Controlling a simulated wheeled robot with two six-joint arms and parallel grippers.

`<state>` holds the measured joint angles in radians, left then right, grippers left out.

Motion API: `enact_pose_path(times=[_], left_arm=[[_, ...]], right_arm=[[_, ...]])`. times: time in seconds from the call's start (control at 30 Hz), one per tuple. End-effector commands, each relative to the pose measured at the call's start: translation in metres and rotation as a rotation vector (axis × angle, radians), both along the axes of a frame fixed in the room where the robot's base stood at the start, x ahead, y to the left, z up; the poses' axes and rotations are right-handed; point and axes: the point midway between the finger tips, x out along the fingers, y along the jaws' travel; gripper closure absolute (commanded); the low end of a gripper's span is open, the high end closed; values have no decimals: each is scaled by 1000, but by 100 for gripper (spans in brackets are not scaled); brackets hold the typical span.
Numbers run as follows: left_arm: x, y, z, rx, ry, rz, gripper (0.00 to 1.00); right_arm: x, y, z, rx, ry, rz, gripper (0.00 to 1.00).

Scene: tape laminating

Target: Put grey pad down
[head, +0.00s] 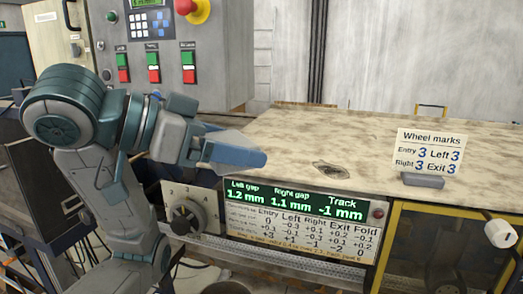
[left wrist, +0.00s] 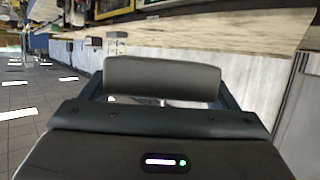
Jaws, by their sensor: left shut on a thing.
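My left gripper (head: 238,153) reaches in from the left and hangs in the air over the near left edge of the worktop. It is shut on the grey pad (left wrist: 162,78), which shows in the left wrist view as a dark grey rounded bar lying across between the fingers. In the head view the blue finger hides most of what it holds. The pad is clear of the worktop as far as I can tell. My right gripper is not in view.
The speckled worktop (head: 300,130) is mostly bare, with a dark patch (head: 331,170) near its front. A "Wheel marks" card (head: 430,150) stands at the right on a grey block (head: 422,181). Below the gripper are a dial (head: 187,217) and a gap display (head: 290,200). A button panel (head: 160,45) stands behind my arm.

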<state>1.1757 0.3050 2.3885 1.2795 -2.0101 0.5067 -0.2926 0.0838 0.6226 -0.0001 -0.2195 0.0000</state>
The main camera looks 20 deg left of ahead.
Motion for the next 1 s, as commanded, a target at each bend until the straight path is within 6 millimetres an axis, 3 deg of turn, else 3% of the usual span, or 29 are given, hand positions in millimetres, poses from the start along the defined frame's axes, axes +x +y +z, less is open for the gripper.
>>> enact_pose_path(times=[0.1, 0.27, 0.53, 0.7, 1.0], left_arm=[[27, 0, -10, -3, 5, -2, 41], [62, 2, -4, -2, 8, 0, 41], [119, 4, -8, -1, 6, -1, 41], [134, 5, -13, 0, 2, -1, 41], [134, 5, -37, 1, 3, 1, 41]], right_arm=[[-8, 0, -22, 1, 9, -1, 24], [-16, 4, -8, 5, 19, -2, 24], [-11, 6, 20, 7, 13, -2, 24], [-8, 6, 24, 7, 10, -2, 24], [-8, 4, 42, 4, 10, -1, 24]])
